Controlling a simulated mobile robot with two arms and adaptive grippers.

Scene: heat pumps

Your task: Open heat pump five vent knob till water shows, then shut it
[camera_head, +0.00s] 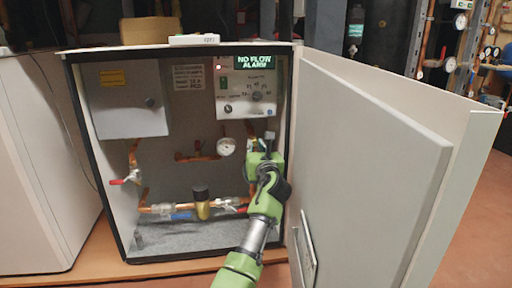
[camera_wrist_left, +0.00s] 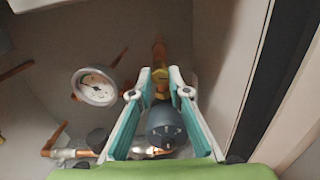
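The open heat pump cabinet (camera_head: 175,250) fills the middle of the head view. My left gripper (camera_head: 268,140) is inside it at the right, beside the pipework below the control panel. In the left wrist view my left gripper (camera_wrist_left: 161,78) has its two teal-padded fingers apart. A brass fitting (camera_wrist_left: 160,84) on a copper pipe shows between the fingertips; I cannot tell whether they touch it. A dark round part (camera_wrist_left: 165,125) lies between the fingers, lower in the picture. I cannot make out a vent knob for sure, and no water shows. My right gripper is not in view.
A white-faced gauge (camera_head: 227,147) is left of my gripper; it also shows in the left wrist view (camera_wrist_left: 94,87). A panel with a lit "NO FLOW ALARM" sign (camera_head: 255,62) is above. Red-handled valves (camera_head: 131,177) sit on the pipes. The open door (camera_head: 375,160) stands close at the right.

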